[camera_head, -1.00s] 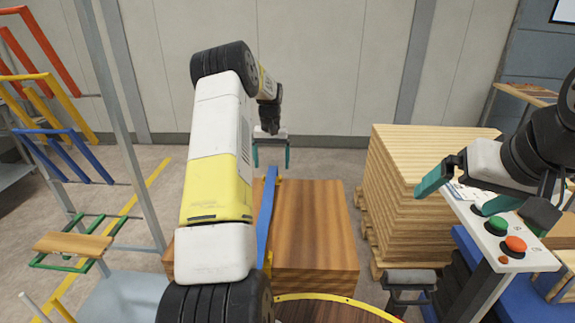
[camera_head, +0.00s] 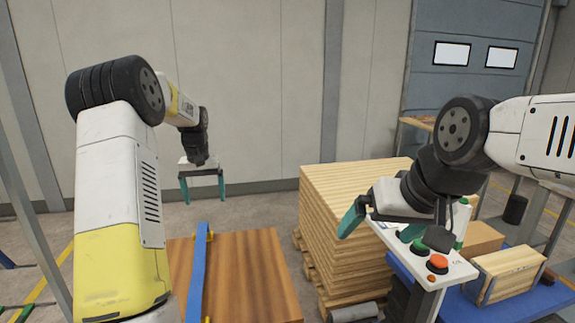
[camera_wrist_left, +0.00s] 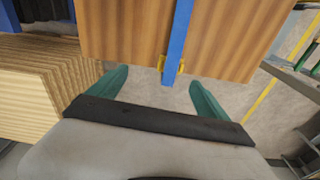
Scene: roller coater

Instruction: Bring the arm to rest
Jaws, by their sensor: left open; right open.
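My left gripper (camera_head: 202,188) is open and empty, with teal fingers pointing down beyond the far edge of a brown wooden block with a blue strap. Its spread fingers (camera_wrist_left: 155,92) also show in the left wrist view, with nothing between them but floor and the end of the strap. My right gripper (camera_head: 398,228) is at the right, over the white control panel (camera_head: 455,272), its teal fingers spread. Part of its near finger is hard to make out against the panel.
The brown wooden block (camera_head: 250,275) with a blue strap (camera_head: 198,275) is at the lower left. A stack of pale boards (camera_head: 345,205) stands in the middle. The panel has a green button (camera_head: 419,246) and a red button (camera_head: 437,263). A wooden crate (camera_head: 508,272) sits at the right.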

